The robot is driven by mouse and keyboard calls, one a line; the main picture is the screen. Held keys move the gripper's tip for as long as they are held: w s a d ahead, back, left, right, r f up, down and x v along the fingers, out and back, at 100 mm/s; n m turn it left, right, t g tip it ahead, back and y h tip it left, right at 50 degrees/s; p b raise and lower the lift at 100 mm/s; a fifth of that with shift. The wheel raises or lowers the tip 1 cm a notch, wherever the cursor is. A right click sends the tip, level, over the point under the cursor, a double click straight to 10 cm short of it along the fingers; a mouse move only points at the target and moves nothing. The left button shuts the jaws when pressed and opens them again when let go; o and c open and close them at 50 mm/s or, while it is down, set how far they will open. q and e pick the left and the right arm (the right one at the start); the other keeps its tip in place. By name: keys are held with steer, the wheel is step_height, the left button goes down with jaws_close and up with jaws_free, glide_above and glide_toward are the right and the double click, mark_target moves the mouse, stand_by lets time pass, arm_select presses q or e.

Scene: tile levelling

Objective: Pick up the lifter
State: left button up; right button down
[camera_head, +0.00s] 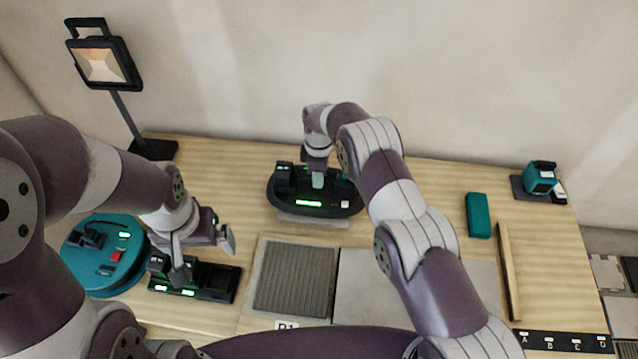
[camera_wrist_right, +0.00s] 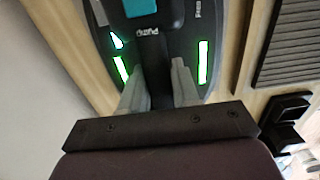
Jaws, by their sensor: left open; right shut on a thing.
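The lifter appears to be the black oval device (camera_head: 285,203) with a green display, at the back middle of the table. A pale flat piece shows under its front edge. My right gripper (camera_head: 318,181) comes down on its middle from above and is shut on it. In the right wrist view, the two grey fingers of my right gripper (camera_wrist_right: 160,85) sit at a dark middle part of the lifter (camera_wrist_right: 187,35), between green lights. The gripped part is mostly hidden. My left gripper (camera_head: 203,256) is open above a black dock with green lights (camera_head: 220,282) at the front left.
A round teal device (camera_head: 82,276) stands at the left. A ribbed grey tile (camera_head: 295,278) lies in front of the lifter. A teal block (camera_head: 478,215), a wooden strip (camera_head: 508,270) and a small teal tool (camera_head: 540,178) are at the right. A work lamp (camera_head: 104,64) stands back left.

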steer(key=shift+w+r, duration=0.1)
steer(key=shift+r, duration=0.1)
steer(key=shift+r+p, duration=0.1)
steer(key=shift+p, duration=0.2)
steer(key=shift+r+b, duration=0.8)
steer(key=shift+r, duration=1.2)
steer(key=s+d+r+b, duration=0.3)
steer(key=s+d+r, duration=0.35)
steer(key=d, duration=0.25)
step_height(320, 180, up, 8)
steer(key=p, duration=0.6)
steer(key=shift+s+d+f, duration=0.15)
steer(key=shift+d, duration=0.15)
